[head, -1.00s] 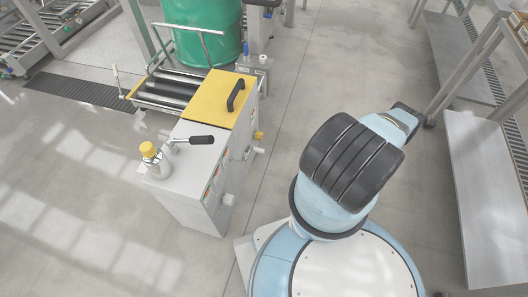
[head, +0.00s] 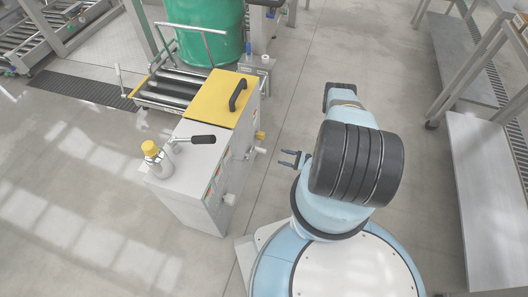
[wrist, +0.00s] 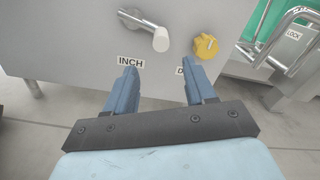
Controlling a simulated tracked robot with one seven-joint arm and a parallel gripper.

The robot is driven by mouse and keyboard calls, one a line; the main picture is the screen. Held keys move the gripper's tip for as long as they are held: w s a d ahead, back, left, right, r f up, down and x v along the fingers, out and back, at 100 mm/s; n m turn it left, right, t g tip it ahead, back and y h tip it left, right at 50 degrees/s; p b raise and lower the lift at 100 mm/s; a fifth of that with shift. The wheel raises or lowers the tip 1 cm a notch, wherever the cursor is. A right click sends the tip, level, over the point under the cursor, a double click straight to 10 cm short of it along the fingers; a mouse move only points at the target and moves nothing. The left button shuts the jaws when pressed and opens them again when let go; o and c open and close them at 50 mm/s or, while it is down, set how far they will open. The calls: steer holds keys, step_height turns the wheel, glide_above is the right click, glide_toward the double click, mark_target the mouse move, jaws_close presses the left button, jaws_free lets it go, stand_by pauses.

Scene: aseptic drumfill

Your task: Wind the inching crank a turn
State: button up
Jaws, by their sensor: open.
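The inching crank, a grey arm ending in a white handle (wrist: 161,40), is on the grey cabinet's side panel in the wrist view, above a label reading INCH. Its white handle also shows in the head view (head: 259,150). My gripper (wrist: 156,82) is open and empty, its two blue fingers pointing at the panel just below the crank. In the head view my gripper (head: 291,158) is to the right of the cabinet, apart from the handle. A yellow knob (wrist: 206,46) sits right of the crank; the label below it is partly hidden by my right finger.
The cabinet (head: 200,160) has a yellow lid with a black handle (head: 237,95) and a black-gripped lever (head: 202,139) on top. Another white handle (head: 229,199) is lower on its side. A green drum (head: 207,35) stands behind rollers. Shelving (head: 480,180) is at the right, with open floor between.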

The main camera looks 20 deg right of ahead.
mark_target(263, 151)
steer(key=x, duration=1.2)
jaws_close()
stand_by(0.3)
steer(key=shift+d, duration=0.25)
steer(key=shift+a, duration=0.1)
